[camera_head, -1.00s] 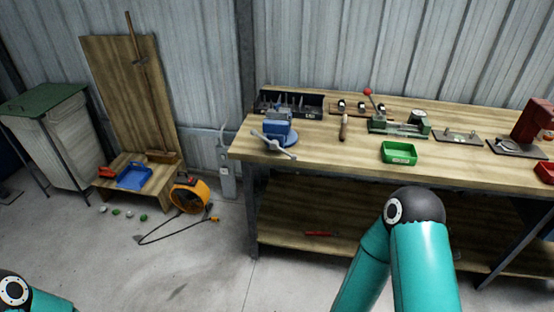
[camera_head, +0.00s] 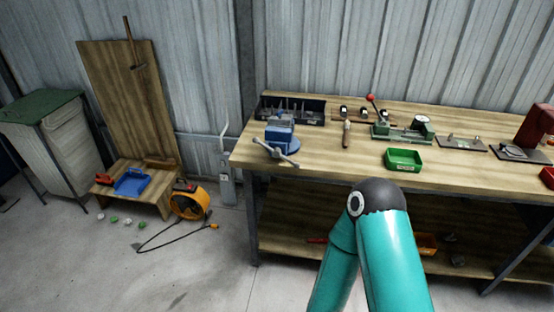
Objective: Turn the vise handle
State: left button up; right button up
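The blue vise (camera_head: 281,130) stands on the left end of the wooden workbench (camera_head: 340,165). Its grey handle (camera_head: 274,151) sits at the front of the vise, slanting down to the right, with its right end near the bench's front edge. My teal right arm shows at the lower middle, in front of the bench. Neither gripper shows, and nothing of mine is seen touching the handle.
On the bench are a black bin (camera_head: 291,109), a green tray (camera_head: 403,160) and a green press with a red knob (camera_head: 372,99). An orange fan (camera_head: 189,202) with a cable stands on the floor at left. Floor before the bench's left end is clear.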

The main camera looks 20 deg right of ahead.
aim_at(276, 151)
jog(key=i, duration=0.85)
jog(key=z, duration=0.05)
